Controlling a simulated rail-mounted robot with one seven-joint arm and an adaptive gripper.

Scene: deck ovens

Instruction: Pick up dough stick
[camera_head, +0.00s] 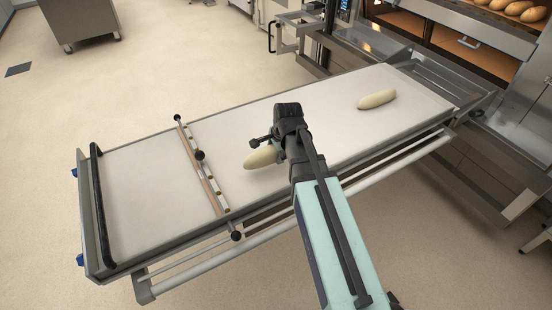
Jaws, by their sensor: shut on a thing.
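One pale dough stick (260,159) shows at the left side of my gripper (279,153), over the middle of the white loading board (245,190). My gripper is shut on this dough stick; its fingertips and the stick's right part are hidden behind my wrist. I cannot tell whether the stick touches the board or is slightly above it. A second pale dough stick (377,99) lies on the board farther right, apart from my gripper.
A bar with black knobs (202,167) crosses the board left of my gripper. A black handle (102,205) stands at its left end. Ovens with baked loaves (497,5) are at the upper right. The board's far left part is bare.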

